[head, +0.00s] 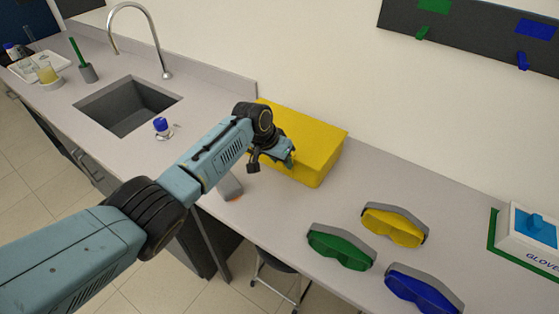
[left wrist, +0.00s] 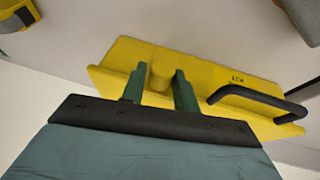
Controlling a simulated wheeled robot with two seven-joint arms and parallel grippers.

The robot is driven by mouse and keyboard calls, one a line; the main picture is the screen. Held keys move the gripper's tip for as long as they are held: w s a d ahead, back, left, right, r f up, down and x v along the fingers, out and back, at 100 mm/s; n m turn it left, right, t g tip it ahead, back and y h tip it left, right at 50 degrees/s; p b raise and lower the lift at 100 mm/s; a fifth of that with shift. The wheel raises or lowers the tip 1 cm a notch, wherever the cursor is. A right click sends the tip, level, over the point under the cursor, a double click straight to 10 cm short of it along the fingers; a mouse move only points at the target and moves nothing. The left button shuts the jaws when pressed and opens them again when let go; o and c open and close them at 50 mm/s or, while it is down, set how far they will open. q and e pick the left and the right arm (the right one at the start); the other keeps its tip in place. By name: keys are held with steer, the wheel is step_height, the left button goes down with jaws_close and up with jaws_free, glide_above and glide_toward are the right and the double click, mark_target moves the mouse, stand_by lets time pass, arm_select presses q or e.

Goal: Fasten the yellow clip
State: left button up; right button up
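A yellow kit box (head: 318,150) stands on the counter against the wall. In the left wrist view the box (left wrist: 215,75) shows its "KIT" lettering and a black handle (left wrist: 262,98). A small yellow clip (left wrist: 160,70) sits on the box. My left gripper (left wrist: 159,88) has its two green fingers apart, one on each side of the clip. Whether they touch it is not clear. In the head view my left gripper (head: 268,160) is at the box's near left side and hides the clip. My right gripper is not in view.
Yellow (head: 395,226), green (head: 340,247) and blue goggles (head: 422,290) lie right of the box. A glove box (head: 530,232) stands at the far right. A grey object with an orange end (head: 230,188) lies near the counter edge. A sink (head: 128,104) is at the left.

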arm_select(q)
steer(key=shift+o, duration=1.4)
steer(key=shift+w+d+r, duration=0.2)
steer(key=shift+r, duration=0.2)
steer(key=shift+a+f, duration=0.1)
steer(key=shift+a, duration=0.1)
steer(key=shift+a+r, duration=0.15)
steer(key=shift+r, duration=0.3)
steer(key=p+v, duration=0.1)
steer(key=v, duration=1.1)
steer(key=shift+s, duration=0.4)
steer(key=shift+f, duration=0.15)
